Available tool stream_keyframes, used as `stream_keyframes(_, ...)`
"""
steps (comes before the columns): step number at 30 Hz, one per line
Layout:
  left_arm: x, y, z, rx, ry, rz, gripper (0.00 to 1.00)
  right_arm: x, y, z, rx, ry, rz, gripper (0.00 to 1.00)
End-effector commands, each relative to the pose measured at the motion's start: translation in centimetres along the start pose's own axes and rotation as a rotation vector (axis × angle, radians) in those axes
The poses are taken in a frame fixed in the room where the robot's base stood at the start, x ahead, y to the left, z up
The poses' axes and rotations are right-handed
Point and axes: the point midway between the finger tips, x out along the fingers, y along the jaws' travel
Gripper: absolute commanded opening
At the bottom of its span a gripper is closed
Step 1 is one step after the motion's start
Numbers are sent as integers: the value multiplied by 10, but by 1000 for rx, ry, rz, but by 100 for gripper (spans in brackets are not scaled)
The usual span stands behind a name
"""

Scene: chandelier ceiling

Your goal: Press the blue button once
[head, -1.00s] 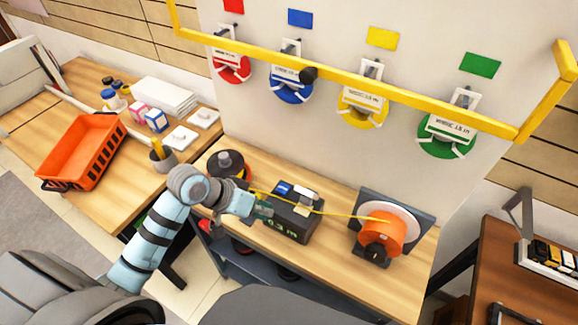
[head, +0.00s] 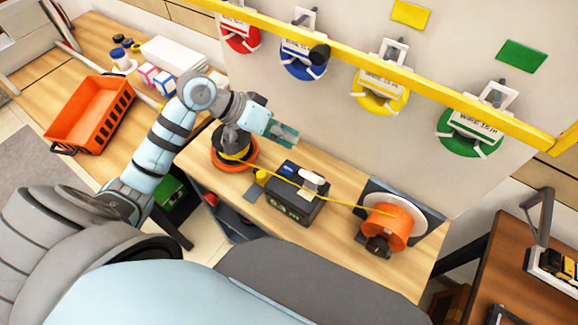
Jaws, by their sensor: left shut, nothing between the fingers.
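The blue button (head: 287,168) is a small blue patch on top of a dark box (head: 300,207) with a green length readout on its front. A pale piece sits beside it on the box top. My left gripper (head: 290,137) is shut and empty. In the picture it shows just above the box, near the wall side, with its tips clear of the blue button. My right gripper is not in view.
A yellow line (head: 320,200) runs over the box from a spool on an orange base (head: 238,165) to an orange reel (head: 388,228). Coloured wire coils hang on the wall behind a yellow rail (head: 375,65). An orange basket (head: 75,128) stands at left.

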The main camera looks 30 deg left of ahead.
Motion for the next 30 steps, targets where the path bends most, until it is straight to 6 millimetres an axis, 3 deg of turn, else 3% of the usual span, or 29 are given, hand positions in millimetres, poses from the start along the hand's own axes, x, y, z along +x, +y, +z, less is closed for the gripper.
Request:
stream_keyframes(10,38,-27,28,0,0,-1,0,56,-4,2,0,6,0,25)
stream_keyframes(17,50,-36,36,-1,0,2,0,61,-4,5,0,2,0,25)
stream_keyframes(30,50,-36,36,0,0,1,0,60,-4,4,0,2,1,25)
